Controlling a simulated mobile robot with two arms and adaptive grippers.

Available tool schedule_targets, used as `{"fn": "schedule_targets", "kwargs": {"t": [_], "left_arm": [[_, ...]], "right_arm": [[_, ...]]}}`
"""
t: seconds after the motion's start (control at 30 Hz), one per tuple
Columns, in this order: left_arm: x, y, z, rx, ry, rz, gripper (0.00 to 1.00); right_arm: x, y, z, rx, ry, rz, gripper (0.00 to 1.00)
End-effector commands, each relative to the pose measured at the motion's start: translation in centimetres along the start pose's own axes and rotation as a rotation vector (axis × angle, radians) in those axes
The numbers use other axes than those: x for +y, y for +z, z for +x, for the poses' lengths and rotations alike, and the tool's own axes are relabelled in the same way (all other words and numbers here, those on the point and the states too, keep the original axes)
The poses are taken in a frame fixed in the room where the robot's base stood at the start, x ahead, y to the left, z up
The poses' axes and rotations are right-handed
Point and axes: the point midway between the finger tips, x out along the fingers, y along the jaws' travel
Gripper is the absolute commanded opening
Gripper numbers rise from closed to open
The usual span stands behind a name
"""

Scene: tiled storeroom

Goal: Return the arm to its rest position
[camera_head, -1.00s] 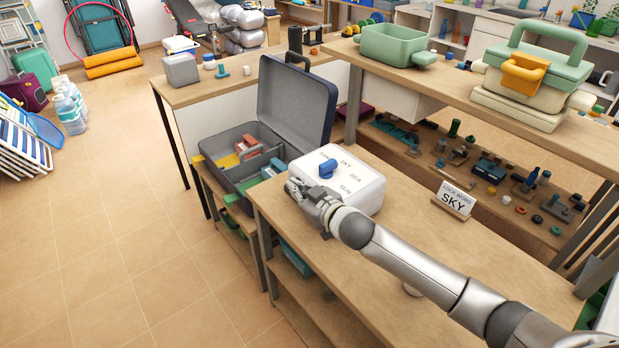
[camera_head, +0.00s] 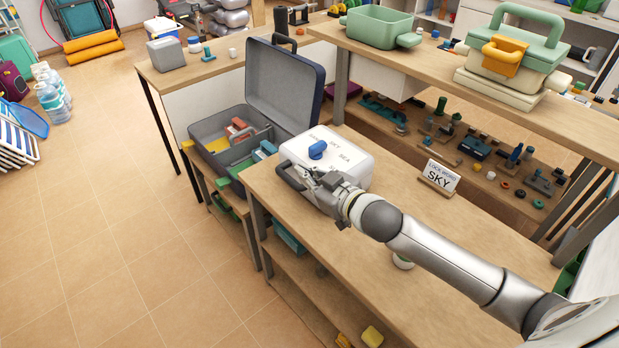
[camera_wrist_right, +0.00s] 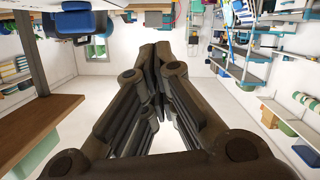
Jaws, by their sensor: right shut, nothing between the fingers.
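My right arm (camera_head: 440,262) reaches in from the lower right across the wooden table. My right gripper (camera_head: 335,193) is in front of the white box (camera_head: 345,157) and hides part of its near side; I cannot tell whether they touch. In the right wrist view the dark fingers meet at their tips (camera_wrist_right: 160,52), with nothing between them. The box has a blue knob (camera_head: 317,149), printed words on top and a dark handle (camera_head: 290,177) at its left front. My left gripper is out of view.
A sign reading "LOCK WORD SKY" (camera_head: 439,177) stands on the table (camera_head: 385,205). An open grey case (camera_head: 285,85) is behind the box. A higher shelf at the back holds a green bin (camera_head: 377,27) and a lidded green-and-cream box (camera_head: 515,55).

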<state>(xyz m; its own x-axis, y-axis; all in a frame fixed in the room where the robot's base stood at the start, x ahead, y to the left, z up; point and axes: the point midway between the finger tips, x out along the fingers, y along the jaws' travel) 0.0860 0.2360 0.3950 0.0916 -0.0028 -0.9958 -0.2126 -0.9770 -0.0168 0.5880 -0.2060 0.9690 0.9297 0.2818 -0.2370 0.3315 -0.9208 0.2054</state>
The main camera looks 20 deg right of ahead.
Motion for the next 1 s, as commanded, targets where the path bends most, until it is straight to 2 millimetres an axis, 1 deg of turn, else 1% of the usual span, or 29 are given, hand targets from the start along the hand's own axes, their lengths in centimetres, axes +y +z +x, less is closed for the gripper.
{"fn": "schedule_targets", "kwargs": {"t": [0.1, 0.3, 0.37, 0.47, 0.57, 0.6, 0.67, 0.7, 0.77, 0.8, 0.87, 0.9, 1.0], "left_arm": [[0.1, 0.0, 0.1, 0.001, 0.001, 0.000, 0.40], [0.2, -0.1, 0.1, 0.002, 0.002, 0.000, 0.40], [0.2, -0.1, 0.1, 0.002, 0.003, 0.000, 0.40], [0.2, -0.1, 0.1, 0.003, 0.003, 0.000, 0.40], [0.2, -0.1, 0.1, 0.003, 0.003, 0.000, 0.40], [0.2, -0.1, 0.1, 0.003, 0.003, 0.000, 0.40], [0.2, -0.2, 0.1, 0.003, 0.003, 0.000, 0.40], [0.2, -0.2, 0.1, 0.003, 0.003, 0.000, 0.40], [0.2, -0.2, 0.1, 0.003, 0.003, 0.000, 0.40], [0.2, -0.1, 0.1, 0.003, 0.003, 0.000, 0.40], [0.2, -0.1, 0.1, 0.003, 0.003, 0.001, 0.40], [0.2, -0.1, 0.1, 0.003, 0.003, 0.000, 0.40], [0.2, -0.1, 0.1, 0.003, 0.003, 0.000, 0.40]], "right_arm": [[0.0, 0.1, -0.7, -0.001, 0.000, -0.001, 0.00], [-0.2, 0.1, -1.0, -0.005, 0.000, 0.002, 0.00], [-0.7, 0.7, -1.3, -0.025, 0.004, 0.011, 0.00], [-2.4, 2.9, -2.4, -0.101, 0.017, 0.039, 0.00], [-4.6, 6.3, -4.8, -0.237, 0.039, 0.078, 0.00], [-5.6, 7.8, -6.2, -0.303, 0.046, 0.096, 0.00], [-6.9, 10.0, -8.4, -0.405, 0.055, 0.120, 0.00], [-7.7, 11.3, -10.0, -0.470, 0.058, 0.134, 0.00], [-8.7, 13.0, -12.2, -0.561, 0.060, 0.154, 0.00], [-9.3, 14.0, -13.7, -0.617, 0.059, 0.166, 0.00], [-10.1, 15.3, -15.8, -0.693, 0.056, 0.182, 0.00], [-10.6, 16.0, -17.1, -0.742, 0.053, 0.193, 0.00], [-11.8, 17.5, -20.4, -0.851, 0.042, 0.218, 0.00]]}}
